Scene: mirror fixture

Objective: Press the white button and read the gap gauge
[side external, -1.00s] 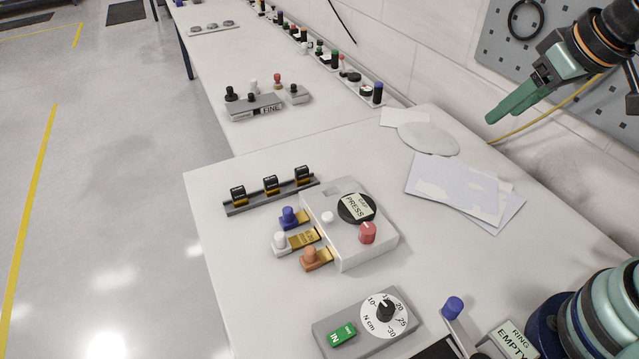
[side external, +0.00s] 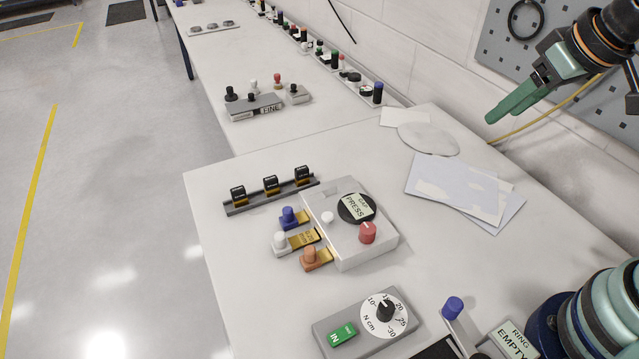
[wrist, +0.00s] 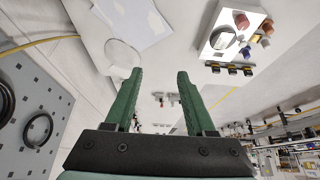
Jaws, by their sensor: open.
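The white fixture box (side external: 365,249) sits on the bench in the middle of the side view. It carries a small white button (side external: 327,217), a red knob (side external: 368,233) and a round black gap gauge (side external: 356,208) whose face reads "GAP PRESS". Blue, white and orange knobs on brass tabs stand along its left side. The box also shows at the upper right of the wrist view (wrist: 222,43). My gripper (side external: 490,119) is in the air at the upper right, well away from the box. In the wrist view its two green fingers (wrist: 160,75) are apart with nothing between them.
A grey torque dial unit (side external: 362,327) with a green IN switch stands at the front. A rack with black clips (side external: 271,195) is left of the box. Papers (side external: 460,190) lie on the right, near the wall and pegboard (side external: 545,40). The air around the box is clear.

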